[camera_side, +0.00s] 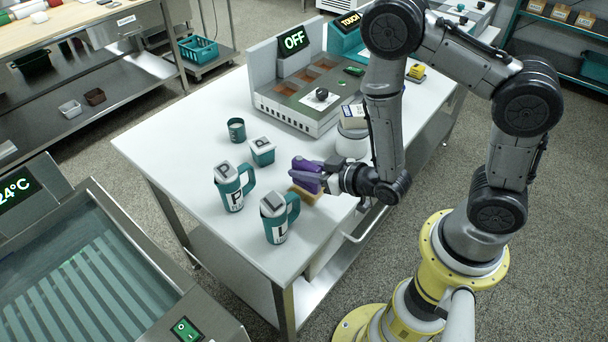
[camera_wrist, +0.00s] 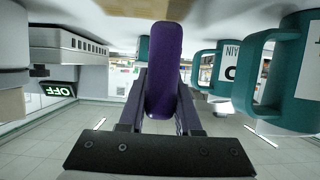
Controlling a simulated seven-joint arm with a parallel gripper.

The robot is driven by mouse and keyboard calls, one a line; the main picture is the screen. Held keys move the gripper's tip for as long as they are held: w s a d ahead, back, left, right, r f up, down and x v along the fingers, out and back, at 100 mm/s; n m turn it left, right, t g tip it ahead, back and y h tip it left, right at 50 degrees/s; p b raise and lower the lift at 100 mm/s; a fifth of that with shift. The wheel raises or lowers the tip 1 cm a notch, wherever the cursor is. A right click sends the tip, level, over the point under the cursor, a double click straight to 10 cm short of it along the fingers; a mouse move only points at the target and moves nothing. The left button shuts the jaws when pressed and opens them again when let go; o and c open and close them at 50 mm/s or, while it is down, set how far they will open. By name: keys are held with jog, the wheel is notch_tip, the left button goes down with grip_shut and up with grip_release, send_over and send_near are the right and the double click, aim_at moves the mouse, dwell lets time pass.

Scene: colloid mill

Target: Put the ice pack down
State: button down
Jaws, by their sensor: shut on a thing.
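The purple ice pack (camera_side: 306,172) is between the fingers of my gripper (camera_side: 322,178), over the front part of the white table. It also shows in the wrist view (camera_wrist: 165,70), where it stands long and narrow between the two fingers. My gripper is shut on it. A tan flat piece (camera_side: 303,196) lies just below the ice pack in the side view; its edge shows at the top of the wrist view (camera_wrist: 125,5). I cannot tell whether the ice pack touches it.
Two teal mugs, one marked P (camera_side: 231,190) and one marked L (camera_side: 276,222), stand left of my gripper. A teal box (camera_side: 262,152) and a teal cup (camera_side: 236,130) stand behind. The machine with the OFF display (camera_side: 295,100) stands at the back. The left tabletop is clear.

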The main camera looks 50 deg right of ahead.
notch_tip(320, 180, up, 8)
jog(key=shift+r, duration=0.25)
notch_tip(320, 180, up, 7)
jog(key=w+a+n+g+y, duration=0.1)
jog(key=w+a+n+y, duration=0.1)
jog(key=w+a, duration=0.35)
jog(key=w+a+n+y, duration=0.2)
jog(key=w+a+y, duration=0.1)
jog(key=w, duration=0.6)
jog(key=w+a+f, duration=0.1)
jog(key=w+f, duration=0.3)
jog(key=w+a+f, duration=0.1)
jog(key=w+f, duration=0.3)
jog(key=f, duration=0.1)
jog(key=w+a+f, duration=0.1)
jog(key=w+f, duration=0.4)
jog(key=shift+w+a, duration=0.1)
jog(key=shift+a, duration=0.25)
jog(key=shift+w+f, duration=0.15)
jog(key=shift+f, duration=1.7)
jog(key=shift+f, duration=0.1)
